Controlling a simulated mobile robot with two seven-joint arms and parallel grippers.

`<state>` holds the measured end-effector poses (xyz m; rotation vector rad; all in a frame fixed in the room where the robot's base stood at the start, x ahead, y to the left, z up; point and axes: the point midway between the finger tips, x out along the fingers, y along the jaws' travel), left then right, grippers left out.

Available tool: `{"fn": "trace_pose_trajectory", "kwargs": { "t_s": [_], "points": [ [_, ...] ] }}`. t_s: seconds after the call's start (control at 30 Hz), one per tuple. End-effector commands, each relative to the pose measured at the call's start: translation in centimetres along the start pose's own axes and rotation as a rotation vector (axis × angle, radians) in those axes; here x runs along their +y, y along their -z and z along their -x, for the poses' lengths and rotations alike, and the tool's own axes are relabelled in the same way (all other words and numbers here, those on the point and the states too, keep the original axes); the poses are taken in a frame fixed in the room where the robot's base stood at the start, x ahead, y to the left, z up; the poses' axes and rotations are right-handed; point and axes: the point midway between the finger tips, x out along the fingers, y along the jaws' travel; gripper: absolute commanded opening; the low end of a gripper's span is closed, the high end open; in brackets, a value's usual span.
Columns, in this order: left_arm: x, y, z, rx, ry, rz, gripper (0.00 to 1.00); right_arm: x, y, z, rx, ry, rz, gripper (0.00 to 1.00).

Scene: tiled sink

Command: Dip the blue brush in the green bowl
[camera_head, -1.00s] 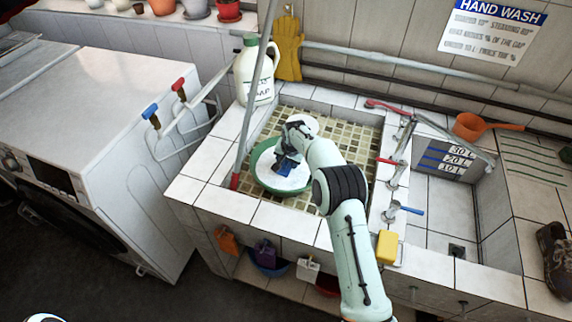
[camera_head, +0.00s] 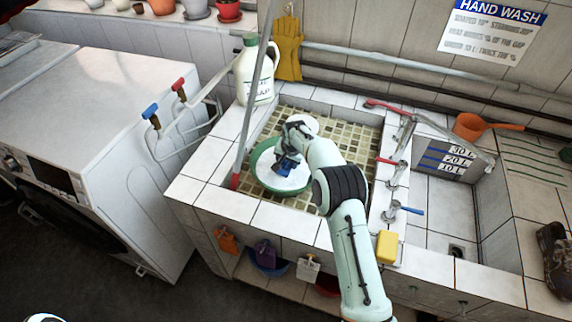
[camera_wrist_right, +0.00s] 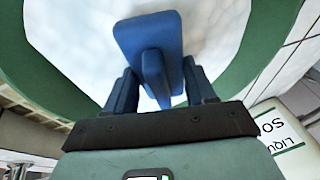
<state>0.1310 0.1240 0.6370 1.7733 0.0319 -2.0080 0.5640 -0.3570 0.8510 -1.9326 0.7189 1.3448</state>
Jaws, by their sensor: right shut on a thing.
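The green bowl (camera_head: 254,168) stands in the tiled sink basin and holds white foamy contents (camera_head: 285,182). My right gripper (camera_head: 289,156) is over the bowl, shut on the blue brush (camera_head: 285,168). In the right wrist view the gripper (camera_wrist_right: 160,84) has its fingers on both sides of the brush's handle, and the brush's flat blue block (camera_wrist_right: 148,34) is against the white contents. The brush is within the bowl's rim. I cannot tell how deep it sits, as its underside is hidden. My left gripper is not in view.
A pole (camera_head: 254,95) rises at the basin's left side. A soap jug (camera_head: 256,75) stands on the back left corner. Taps (camera_head: 398,165) and a yellow sponge (camera_head: 387,246) are right of the basin. The second basin (camera_head: 436,210) looks empty.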

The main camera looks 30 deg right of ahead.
Motion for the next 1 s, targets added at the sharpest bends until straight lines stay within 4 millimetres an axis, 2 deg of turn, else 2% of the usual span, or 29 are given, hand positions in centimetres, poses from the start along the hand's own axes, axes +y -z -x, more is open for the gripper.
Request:
{"fn": "trace_pose_trajectory", "kwargs": {
  "t_s": [0.17, 1.0],
  "points": [
    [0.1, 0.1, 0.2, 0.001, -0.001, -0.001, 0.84, -0.1, 0.2, 0.4, 0.001, 0.001, 0.0, 0.31],
    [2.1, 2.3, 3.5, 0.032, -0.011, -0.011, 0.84, -1.8, 2.1, 7.7, 0.003, 0.003, 0.0, 0.31]
  ]
}}
